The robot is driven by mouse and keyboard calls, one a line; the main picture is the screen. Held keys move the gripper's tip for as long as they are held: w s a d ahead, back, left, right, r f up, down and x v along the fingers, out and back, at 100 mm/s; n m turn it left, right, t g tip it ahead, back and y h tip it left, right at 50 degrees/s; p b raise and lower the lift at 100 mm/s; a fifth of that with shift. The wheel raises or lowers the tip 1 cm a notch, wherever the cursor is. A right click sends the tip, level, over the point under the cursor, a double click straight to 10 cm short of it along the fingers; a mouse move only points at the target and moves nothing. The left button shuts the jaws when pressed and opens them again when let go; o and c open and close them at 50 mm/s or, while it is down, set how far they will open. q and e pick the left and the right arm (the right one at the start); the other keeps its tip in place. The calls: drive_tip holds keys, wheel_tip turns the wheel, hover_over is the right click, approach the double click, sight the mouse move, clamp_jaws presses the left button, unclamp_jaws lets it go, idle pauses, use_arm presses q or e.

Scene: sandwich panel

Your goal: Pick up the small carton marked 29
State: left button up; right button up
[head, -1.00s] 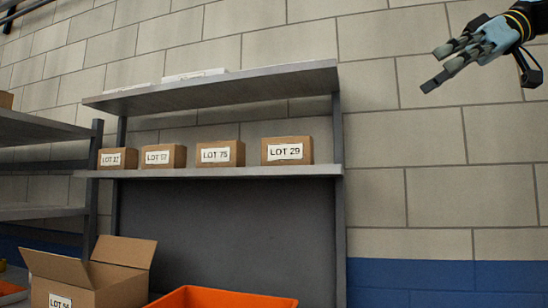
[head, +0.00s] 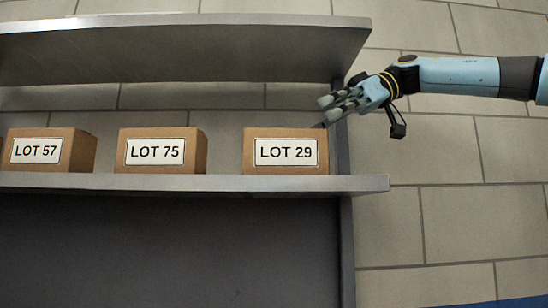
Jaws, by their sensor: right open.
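The small carton marked LOT 29 (head: 285,171) stands upright at the right end of the shelf in the head view. It is a brown box with a white label on its front. My right gripper (head: 326,113) comes in from the right with its fingers pointing left. It is open and empty, its fingertips just above and beside the carton's top right corner. I cannot tell whether a fingertip touches the carton. My left gripper is not in view.
The carton marked LOT 75 (head: 199,155) and the carton marked LOT 57 (head: 84,152) stand to the left on the same shelf (head: 225,184). An upper shelf (head: 190,52) hangs above. A grey post stands behind the right end. A tiled wall (head: 450,190) is to the right.

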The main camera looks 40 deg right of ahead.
sight(285, 135)
drive_tip(key=shift+p+x, duration=0.45)
drive_tip(key=shift+x, duration=0.7)
drive_tip(key=shift+w+a+f, duration=0.1)
drive_tip(key=shift+w+a, duration=0.1)
drive_tip(key=shift+a, duration=0.2)
drive_tip(key=p+x, duration=0.4)
drive_tip(key=shift+w+a+r, duration=0.15)
drive_tip(key=shift+w+r, duration=0.1)
drive_tip(key=shift+w, duration=0.2)
drive_tip(key=shift+w+a+f+p, duration=0.25)
drive_tip(key=shift+f+p, duration=0.05)
drive_tip(key=shift+s, duration=0.1)
drive_tip(key=c, duration=1.3)
